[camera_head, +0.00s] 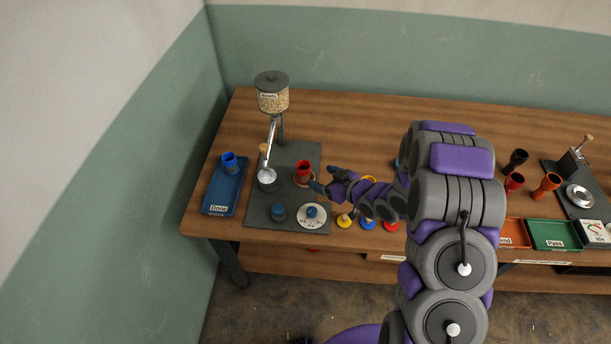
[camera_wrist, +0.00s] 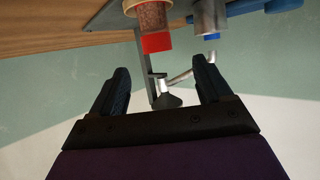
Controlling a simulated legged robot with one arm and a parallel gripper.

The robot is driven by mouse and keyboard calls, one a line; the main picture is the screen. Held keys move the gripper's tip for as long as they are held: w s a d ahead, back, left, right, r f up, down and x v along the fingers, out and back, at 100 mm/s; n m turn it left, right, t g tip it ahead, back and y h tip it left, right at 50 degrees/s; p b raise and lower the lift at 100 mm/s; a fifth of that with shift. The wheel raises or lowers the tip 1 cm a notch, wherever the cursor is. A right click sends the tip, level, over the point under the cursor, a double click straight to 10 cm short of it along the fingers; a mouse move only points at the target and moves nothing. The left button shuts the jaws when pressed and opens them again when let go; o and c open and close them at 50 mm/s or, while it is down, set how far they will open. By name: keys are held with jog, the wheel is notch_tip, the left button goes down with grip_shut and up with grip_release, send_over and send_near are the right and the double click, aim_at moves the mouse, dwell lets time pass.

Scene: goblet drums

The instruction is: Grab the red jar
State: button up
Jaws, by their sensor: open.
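The red jar (camera_head: 304,170) stands on a small round pad on the dark grey station board, at the left part of the table. In the wrist view, which looks upside down, the jar (camera_wrist: 156,42) shows near the top, with a bright red end and a darker reddish-brown body. My gripper (camera_head: 322,183) is just right of the jar in the head view. In the wrist view its two fingers (camera_wrist: 163,85) are spread apart with nothing between them. The jar lies beyond the fingertips, apart from them.
A blue tray (camera_head: 224,188) holding a blue jar (camera_head: 229,162) is further left. A dial (camera_head: 312,214) and small blue piece (camera_head: 278,211) sit in front. More jars and trays stand right, beyond my arm.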

aim_at(299, 165)
jog(key=b+x, duration=0.1)
jog(key=x, duration=0.5)
jog(key=shift+w+a+f, duration=0.2)
jog(key=shift+a, duration=0.05)
jog(key=shift+w+d+b+x, duration=0.15)
jog(key=shift+b+x, duration=0.35)
jog(key=shift+x, duration=1.05)
jog(key=shift+w+d+b+x, duration=0.1)
jog(key=shift+b+x, duration=0.35)
jog(key=shift+x, duration=1.15)
jog(key=shift+f, duration=0.1)
jog(key=c, duration=1.2)
jog(key=shift+o, duration=0.2)
